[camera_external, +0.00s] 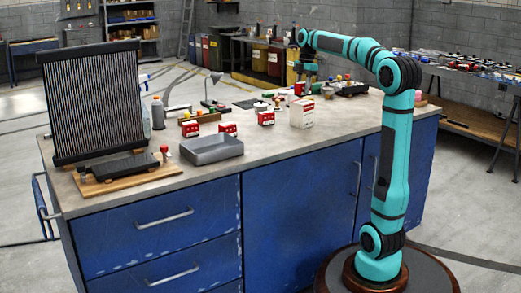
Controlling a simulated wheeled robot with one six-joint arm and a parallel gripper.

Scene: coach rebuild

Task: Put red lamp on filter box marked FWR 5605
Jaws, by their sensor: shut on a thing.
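My gripper (307,80) points down over the far right part of the workbench, just behind a white carton (302,114). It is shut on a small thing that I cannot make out. A small red thing (299,88) shows beside the jaws; I cannot tell if it is the red lamp or is held. Red-and-white boxes stand on the bench: one at the left (190,130), one in the middle (228,129), one farther right (265,118). Their markings are too small to read, so I cannot tell which is FWR 5605.
A grey open tray (211,150) sits at the front of the bench (270,155). A tall black radiator panel (94,100) stands at the left, with a red-topped item (164,152) near it. Small parts crowd the area around my gripper. The front right bench top is clear.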

